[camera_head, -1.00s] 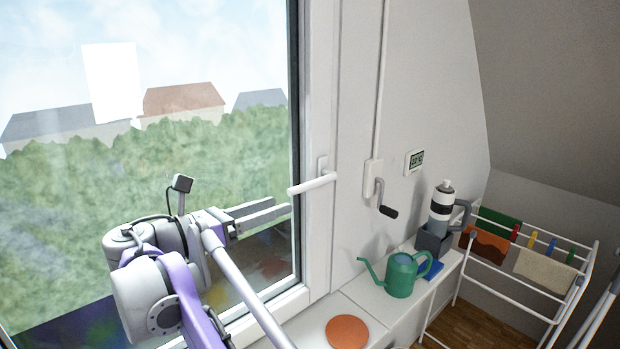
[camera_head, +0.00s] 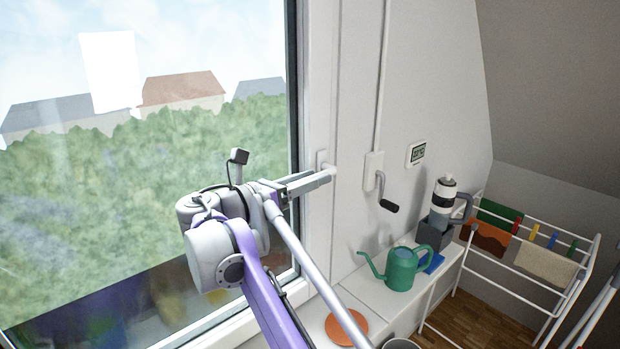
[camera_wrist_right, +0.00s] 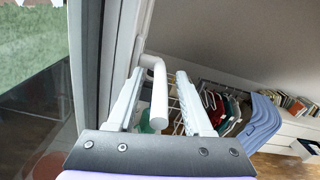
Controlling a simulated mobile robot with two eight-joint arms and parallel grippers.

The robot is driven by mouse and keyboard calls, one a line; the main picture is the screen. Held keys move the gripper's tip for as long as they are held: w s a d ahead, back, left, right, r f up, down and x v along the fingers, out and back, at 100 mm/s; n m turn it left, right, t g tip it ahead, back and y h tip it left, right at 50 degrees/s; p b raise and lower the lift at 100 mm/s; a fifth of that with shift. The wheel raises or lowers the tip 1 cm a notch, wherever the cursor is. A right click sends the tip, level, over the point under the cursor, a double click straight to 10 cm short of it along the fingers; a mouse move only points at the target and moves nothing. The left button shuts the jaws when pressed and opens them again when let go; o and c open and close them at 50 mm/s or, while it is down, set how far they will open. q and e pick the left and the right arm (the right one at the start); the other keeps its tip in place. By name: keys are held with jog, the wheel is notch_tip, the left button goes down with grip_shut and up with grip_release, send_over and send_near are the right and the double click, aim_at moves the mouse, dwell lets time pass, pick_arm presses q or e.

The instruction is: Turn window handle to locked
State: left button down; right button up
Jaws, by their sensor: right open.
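The white window handle (camera_head: 322,160) is on the window frame in the head view, its lever mostly hidden behind my right gripper (camera_head: 322,178). In the right wrist view, the handle (camera_wrist_right: 159,98) bends out from the frame and its lever points toward the palm. The lever lies between the two spread fingers of my right gripper (camera_wrist_right: 159,82), which is open around it. A gap shows on the right finger's side; whether the left finger touches the lever I cannot tell. My left gripper is not in view.
A crank with a black grip (camera_head: 388,206) hangs on the wall right of the handle. A green watering can (camera_head: 401,270) and an orange disc (camera_head: 346,328) are on the sill below. A drying rack (camera_head: 520,262) stands at the right. The window pane (camera_head: 150,190) is at the left.

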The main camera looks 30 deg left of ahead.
jog(key=shift+c, duration=0.2)
grip_shut()
dwell(1.3)
